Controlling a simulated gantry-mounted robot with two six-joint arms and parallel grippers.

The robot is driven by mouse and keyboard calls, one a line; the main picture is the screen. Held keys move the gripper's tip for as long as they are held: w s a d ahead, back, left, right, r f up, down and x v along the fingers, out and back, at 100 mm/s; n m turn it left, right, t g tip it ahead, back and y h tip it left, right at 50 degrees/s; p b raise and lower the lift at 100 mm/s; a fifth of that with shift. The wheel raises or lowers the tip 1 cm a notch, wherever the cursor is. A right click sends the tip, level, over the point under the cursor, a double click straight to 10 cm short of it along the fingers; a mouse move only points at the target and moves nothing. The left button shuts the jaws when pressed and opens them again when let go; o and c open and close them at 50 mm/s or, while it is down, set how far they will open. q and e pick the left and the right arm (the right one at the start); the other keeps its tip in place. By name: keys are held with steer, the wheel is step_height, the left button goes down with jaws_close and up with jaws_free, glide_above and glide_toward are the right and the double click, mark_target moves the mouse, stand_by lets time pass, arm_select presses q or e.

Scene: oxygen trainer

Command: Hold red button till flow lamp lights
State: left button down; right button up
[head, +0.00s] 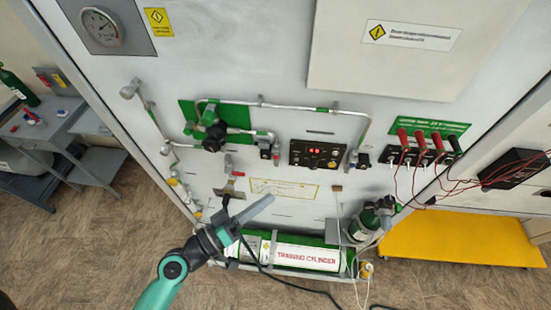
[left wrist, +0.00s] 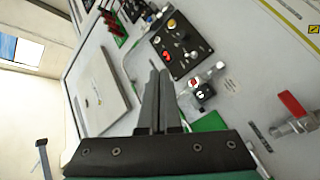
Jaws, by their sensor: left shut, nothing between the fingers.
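A black control panel (head: 318,155) is mounted on the upright grey board. A lit red display (head: 320,132) shows near its top, with small knobs or lamps below. In the left wrist view the panel (left wrist: 180,48) is tilted and shows red spots and a yellow round part. I cannot tell which part is the red button or the flow lamp. My left gripper (head: 269,199) is shut and empty, below and left of the panel and apart from it. Its closed fingers (left wrist: 155,75) point toward the panel's side in the left wrist view. My right gripper is not in view.
Pipes and valves surround the panel. Red-handled plugs (head: 420,140) with cables are at the right.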

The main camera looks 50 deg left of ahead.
mark_target(276, 158)
arm_select(q)
steer(key=shift+w, duration=0.15)
steer(key=w+a, duration=0.5)
steer(key=w, duration=0.1)
steer(key=shift+w+a, duration=0.25)
steer(key=shift+a, duration=0.1)
steer(key=shift+b, duration=0.3)
stand_by(1.6)
steer(key=shift+w+a, duration=0.3)
steer(key=shift+w+a, duration=0.25)
steer(key=shift+w, duration=0.05)
stand_by(0.7)
steer(key=shift+s+d, duration=0.1)
stand_by(1.6)
steer(key=shift+s+d, duration=0.45)
steer(key=shift+s, duration=0.05)
